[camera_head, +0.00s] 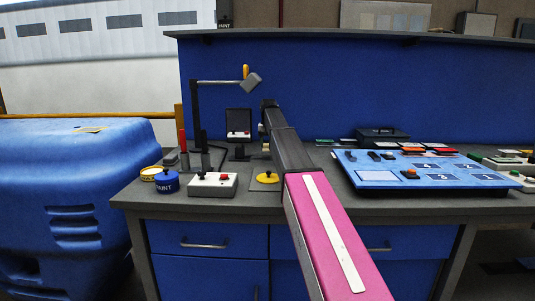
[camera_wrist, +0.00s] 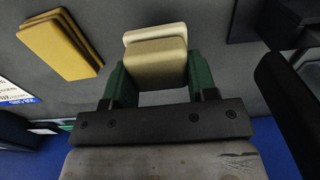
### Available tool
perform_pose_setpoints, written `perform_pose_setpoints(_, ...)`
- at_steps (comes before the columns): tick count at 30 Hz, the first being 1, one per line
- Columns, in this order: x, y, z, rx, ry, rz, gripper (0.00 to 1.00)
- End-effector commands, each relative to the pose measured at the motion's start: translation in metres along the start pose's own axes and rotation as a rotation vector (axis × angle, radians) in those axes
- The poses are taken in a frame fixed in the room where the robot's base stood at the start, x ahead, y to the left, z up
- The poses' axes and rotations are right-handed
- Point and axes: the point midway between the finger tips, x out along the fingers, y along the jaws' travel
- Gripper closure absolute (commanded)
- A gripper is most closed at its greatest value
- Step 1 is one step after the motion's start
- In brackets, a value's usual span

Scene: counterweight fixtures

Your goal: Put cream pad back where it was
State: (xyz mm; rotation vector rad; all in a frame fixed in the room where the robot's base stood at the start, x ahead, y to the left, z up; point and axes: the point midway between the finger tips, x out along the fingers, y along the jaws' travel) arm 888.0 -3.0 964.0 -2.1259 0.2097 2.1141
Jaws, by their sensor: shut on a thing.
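In the wrist view my gripper (camera_wrist: 155,85) has green fingers closed on the cream pad (camera_wrist: 156,66). The pad is a pale block with a stepped shape, a second cream layer showing along its far edge. One finger is on each side of it. The grey surface shows behind the pad; I cannot tell whether the pad touches it. In the head view my arm reaches over the bench, and its links hide the gripper tip and the pad.
A yellow stepped pad (camera_wrist: 60,45) lies left of the gripper in the wrist view. In the head view, a blue panel board (camera_head: 425,170) sits right on the bench. A button box (camera_head: 212,184), a blue paint pot (camera_head: 167,182) and a lamp stand (camera_head: 196,120) are left of my arm.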

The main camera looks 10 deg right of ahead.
Motion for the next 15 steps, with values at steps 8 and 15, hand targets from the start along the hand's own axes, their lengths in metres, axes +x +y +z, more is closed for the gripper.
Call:
perform_pose_setpoints(8, 0.028, 0.0, 0.001, 0.0, -0.001, 0.0, 0.82)
perform_pose_setpoints(15, 0.045, 0.0, 0.0, 0.0, 0.001, 0.0, 0.82)
